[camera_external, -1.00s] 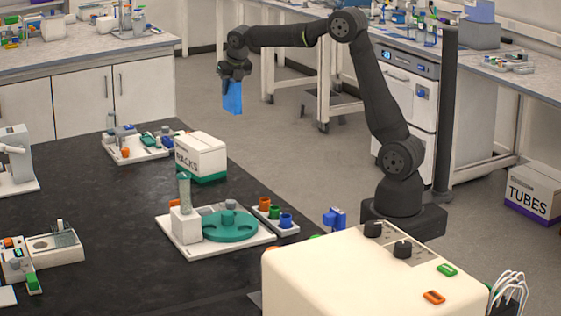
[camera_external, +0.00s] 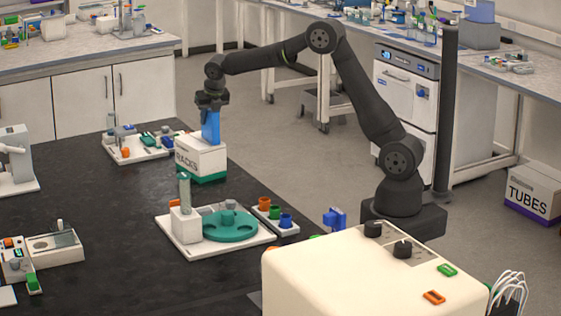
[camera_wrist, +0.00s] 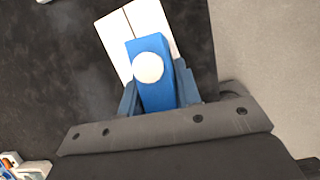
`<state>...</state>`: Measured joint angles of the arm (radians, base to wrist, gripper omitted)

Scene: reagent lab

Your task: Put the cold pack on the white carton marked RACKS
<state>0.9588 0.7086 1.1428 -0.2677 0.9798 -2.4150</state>
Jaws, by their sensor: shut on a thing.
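The blue cold pack (camera_external: 211,127) hangs upright from my gripper (camera_external: 210,104), which is shut on its upper end. Its lower end is at the top of the white carton marked RACKS (camera_external: 203,160); I cannot tell whether it touches. The carton has a green base band and stands near the far right edge of the black bench. In the wrist view the cold pack (camera_wrist: 154,94) shows a round white spot and lies between the fingers of my gripper (camera_wrist: 160,97). The white carton top (camera_wrist: 153,22) shows behind it, partly hidden by the pack.
A white tray of small lab items (camera_external: 140,150) is just left of the carton. A white board with a green round rack (camera_external: 229,226) stands in front of it. The bench edge drops to the floor on the right. Bare black bench (camera_external: 110,210) lies to the left.

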